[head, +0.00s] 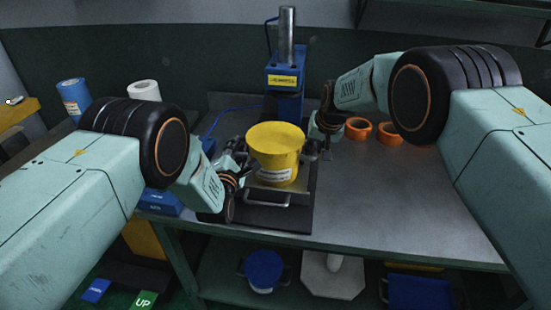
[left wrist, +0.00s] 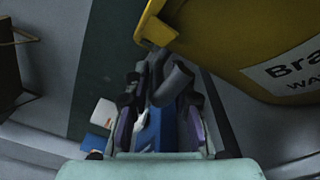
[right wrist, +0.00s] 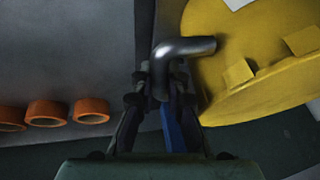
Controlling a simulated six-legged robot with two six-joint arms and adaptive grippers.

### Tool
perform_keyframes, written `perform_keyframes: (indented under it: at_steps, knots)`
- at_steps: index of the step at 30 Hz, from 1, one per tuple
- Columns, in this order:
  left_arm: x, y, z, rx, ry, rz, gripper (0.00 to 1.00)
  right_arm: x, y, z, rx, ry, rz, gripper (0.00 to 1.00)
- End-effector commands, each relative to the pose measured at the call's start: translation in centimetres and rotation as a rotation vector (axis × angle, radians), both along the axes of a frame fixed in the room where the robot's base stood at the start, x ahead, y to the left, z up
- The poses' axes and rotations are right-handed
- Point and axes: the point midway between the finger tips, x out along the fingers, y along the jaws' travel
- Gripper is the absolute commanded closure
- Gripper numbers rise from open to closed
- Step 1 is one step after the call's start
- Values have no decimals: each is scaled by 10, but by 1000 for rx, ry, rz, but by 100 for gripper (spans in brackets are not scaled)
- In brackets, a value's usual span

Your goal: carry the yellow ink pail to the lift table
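The yellow ink pail (head: 275,152), with a lid and a white label, appears upright over a plate at the front of a blue column device (head: 286,80). I cannot tell whether it rests on the plate. My left gripper (head: 243,166) is at the pail's left side; in the left wrist view a dark tube (left wrist: 175,82) lies between its fingers. My right gripper (head: 325,128) is at the right side; in the right wrist view a bent metal handle (right wrist: 180,48) of the pail reaches between its fingers. Neither view shows clearly whether the fingers press on the handles. I cannot identify the lift table.
Orange rings (head: 357,128) lie on the grey bench (head: 390,195) behind right; its right part is clear. A blue roll (head: 73,97) and a white roll (head: 144,90) stand at the left. A blue pail (head: 264,268) is under the bench, and a green "UP" pad (head: 143,300) is on the floor.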

Motion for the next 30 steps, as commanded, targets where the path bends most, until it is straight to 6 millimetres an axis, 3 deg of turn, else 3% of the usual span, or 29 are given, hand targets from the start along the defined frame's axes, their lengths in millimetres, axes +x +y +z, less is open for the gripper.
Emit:
perform_keyframes:
  at_steps: [7, 30]
  knots:
    - [1, 1, 1, -1, -2, 2, 100, 0, -1, -1, 0, 1, -1, 100]
    - [1, 1, 4, -3, -4, 3, 100, 0, -1, 1, -1, 0, -1, 100]
